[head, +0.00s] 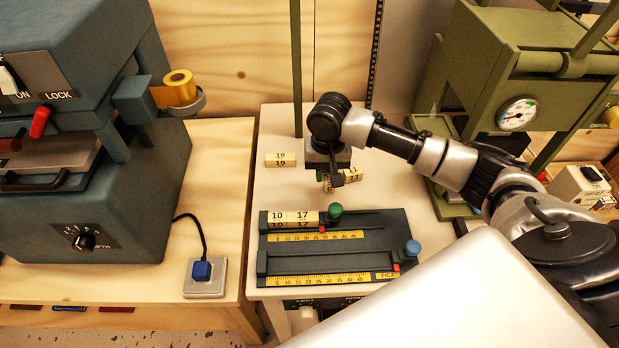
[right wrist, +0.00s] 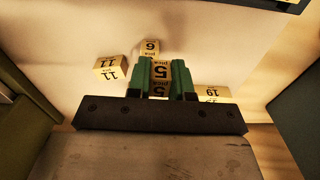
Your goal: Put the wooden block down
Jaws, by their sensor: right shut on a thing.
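My right gripper (head: 332,182) hangs over the pale table behind the dark sliding gauge (head: 379,226). In the right wrist view its green fingers (right wrist: 160,80) are shut on a small wooden block marked 5 (right wrist: 160,73). In the head view the gripper mostly hides this block. I cannot tell whether the block touches the table. Other wooden blocks lie near it: one marked 6 (right wrist: 150,47), one marked 11 (right wrist: 110,68) and one marked 19 (right wrist: 212,92). The 19 block also shows in the head view (head: 281,159). My left gripper is not in view.
Blocks marked 10 and 17 (head: 292,218) sit in the gauge's rear track, beside a green knob (head: 335,210). A blue knob (head: 412,247) is at its right end. A dark machine (head: 90,215) stands left, a green press (head: 480,85) right. Bare tabletop (head: 275,185) lies left of the gripper.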

